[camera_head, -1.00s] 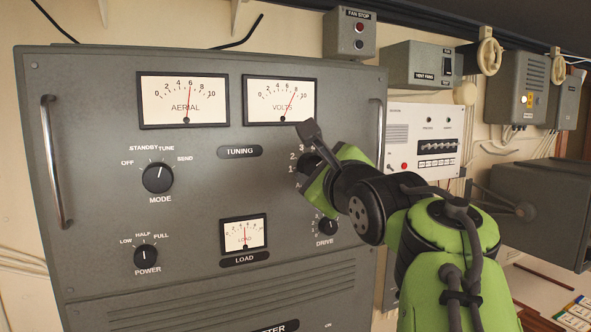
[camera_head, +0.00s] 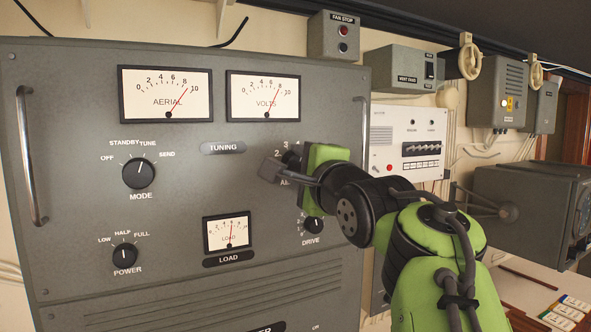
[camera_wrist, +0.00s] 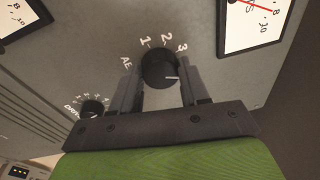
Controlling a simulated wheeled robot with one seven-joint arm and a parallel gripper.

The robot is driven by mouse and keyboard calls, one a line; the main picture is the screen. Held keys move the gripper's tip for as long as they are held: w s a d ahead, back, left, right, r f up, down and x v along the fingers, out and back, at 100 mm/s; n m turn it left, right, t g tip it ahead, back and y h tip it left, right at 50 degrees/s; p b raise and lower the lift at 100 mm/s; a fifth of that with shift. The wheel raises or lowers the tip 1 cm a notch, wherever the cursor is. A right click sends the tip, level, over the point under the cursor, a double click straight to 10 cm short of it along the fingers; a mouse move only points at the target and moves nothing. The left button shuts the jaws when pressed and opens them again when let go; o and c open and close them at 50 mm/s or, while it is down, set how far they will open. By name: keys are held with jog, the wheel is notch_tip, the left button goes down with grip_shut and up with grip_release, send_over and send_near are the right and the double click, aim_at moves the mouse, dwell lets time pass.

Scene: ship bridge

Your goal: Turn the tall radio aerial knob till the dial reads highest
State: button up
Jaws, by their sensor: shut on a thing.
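The tall grey radio cabinet (camera_head: 90,215) fills the left of the head view. Its AERIAL dial (camera_head: 140,100) has the needle between 8 and 10. The aerial knob (camera_wrist: 160,66) is round and black, with a white pointer line directed right, past the 3 in the wrist view. My gripper (camera_wrist: 160,82) is shut on this knob, with one dark finger on each side. In the head view my gripper (camera_head: 291,168) mostly hides the knob and its label.
The drive knob (camera_head: 313,224) sits just below my gripper. The VOLTS dial (camera_head: 262,97) is above, the LOAD dial (camera_head: 228,233) below left. Mode (camera_head: 139,173) and power (camera_head: 124,256) knobs are further left. A metal handle (camera_head: 365,130) edges the panel.

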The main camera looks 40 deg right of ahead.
jog(key=shift+n, duration=0.3)
jog(key=o, duration=1.1)
jog(key=shift+c, duration=0.2)
jog(key=b+v, duration=0.3)
jog(key=v, duration=1.2)
jog(key=shift+s+f, duration=0.15)
jog(key=shift+s, duration=0.2)
jog(key=shift+a, duration=0.1)
